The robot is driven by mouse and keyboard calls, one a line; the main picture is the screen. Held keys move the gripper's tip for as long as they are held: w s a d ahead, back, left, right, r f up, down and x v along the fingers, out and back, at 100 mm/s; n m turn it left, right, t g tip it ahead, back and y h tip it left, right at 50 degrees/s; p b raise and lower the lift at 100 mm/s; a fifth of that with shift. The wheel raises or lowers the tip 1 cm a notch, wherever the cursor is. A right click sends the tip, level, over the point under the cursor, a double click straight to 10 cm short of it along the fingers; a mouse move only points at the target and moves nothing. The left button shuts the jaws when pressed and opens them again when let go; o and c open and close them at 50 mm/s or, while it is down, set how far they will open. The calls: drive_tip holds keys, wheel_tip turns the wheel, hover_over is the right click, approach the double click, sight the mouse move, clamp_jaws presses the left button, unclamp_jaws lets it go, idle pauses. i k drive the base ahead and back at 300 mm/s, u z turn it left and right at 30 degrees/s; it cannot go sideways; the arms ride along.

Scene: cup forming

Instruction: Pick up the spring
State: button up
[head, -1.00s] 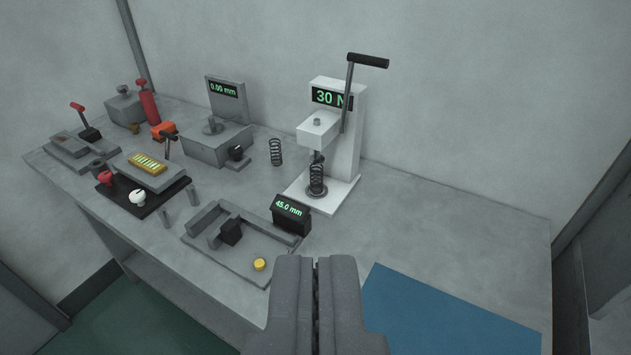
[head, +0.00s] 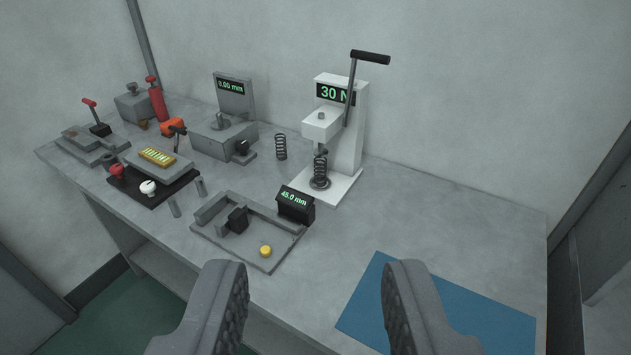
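Two dark coil springs show in the head view. One spring (head: 281,147) stands upright on the bench, between the grey gauge block and the white press. The other spring (head: 320,168) stands upright on the round seat of the press, under its ram. My gripper (head: 315,295) is open and empty, its two ribbed fingers wide apart at the bottom of the picture. It is in front of both springs and well apart from them.
The white press (head: 346,150) with a lever reads 30 N. A grey measuring fixture (head: 228,248) reading 45.0 mm lies nearer, with a yellow button. A gauge (head: 232,97) reads 0.00 mm. A blue mat (head: 375,300) lies front right. The bench at right is clear.

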sight(318, 172)
drive_tip(key=k, duration=1.15)
drive_tip(key=u, duration=0.35)
drive_tip(key=i, duration=1.8)
drive_tip(key=z, duration=0.65)
drive_tip(key=i, duration=0.6)
